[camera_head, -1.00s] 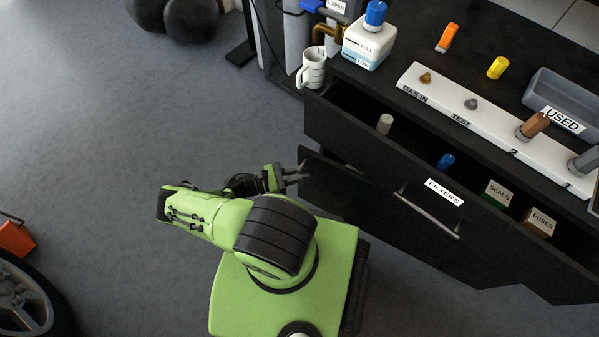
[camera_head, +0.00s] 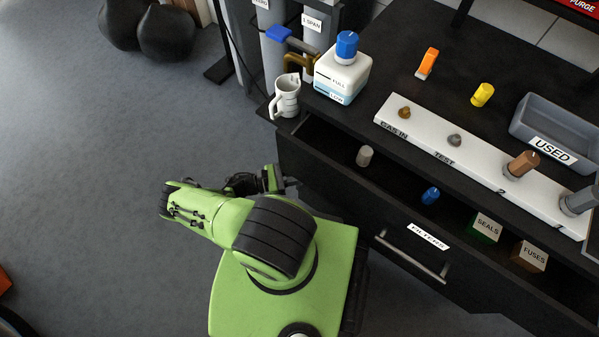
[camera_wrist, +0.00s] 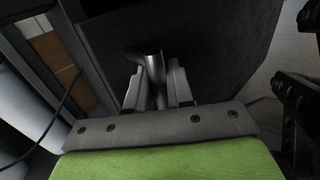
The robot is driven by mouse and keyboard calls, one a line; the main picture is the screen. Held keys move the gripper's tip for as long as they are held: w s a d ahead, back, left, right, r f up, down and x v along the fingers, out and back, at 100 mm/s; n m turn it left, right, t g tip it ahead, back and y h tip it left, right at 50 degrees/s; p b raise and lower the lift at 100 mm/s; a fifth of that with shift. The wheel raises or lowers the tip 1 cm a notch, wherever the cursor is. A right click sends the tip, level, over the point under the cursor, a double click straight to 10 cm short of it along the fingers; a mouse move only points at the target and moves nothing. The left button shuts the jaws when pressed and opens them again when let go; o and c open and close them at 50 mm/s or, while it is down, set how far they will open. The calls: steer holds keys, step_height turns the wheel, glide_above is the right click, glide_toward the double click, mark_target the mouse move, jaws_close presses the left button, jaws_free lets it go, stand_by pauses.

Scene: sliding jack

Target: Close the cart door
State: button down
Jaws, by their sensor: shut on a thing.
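My gripper (camera_head: 290,183) is low at the left front corner of the black cart, partly hidden behind my own arm. In the wrist view, my gripper (camera_wrist: 157,92) has its two fingers on either side of a grey metal bar (camera_wrist: 151,64), which looks like a handle, and is shut on it. A dark flat panel (camera_wrist: 215,45), likely the cart door, stands right behind the bar. In the head view I cannot clearly separate the door from the cart's black front, so how far it stands open cannot be told.
The cart's top drawer is open, with a metal handle (camera_head: 410,258) and a FILTERS label (camera_head: 428,236). It holds a SEALS box (camera_head: 486,227) and a FUSES box (camera_head: 530,255). A white mug (camera_head: 286,95) stands at the cart's left edge.

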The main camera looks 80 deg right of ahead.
steer(key=shift+w+d+r, duration=0.1)
steer(key=shift+d+r, duration=0.15)
steer(key=shift+d, duration=0.2)
steer(key=c, duration=1.2)
jaws_free()
steer(key=shift+o, duration=0.2)
steer(key=v, duration=1.6)
steer(key=shift+a+f, duration=0.2)
steer(key=shift+a, duration=0.05)
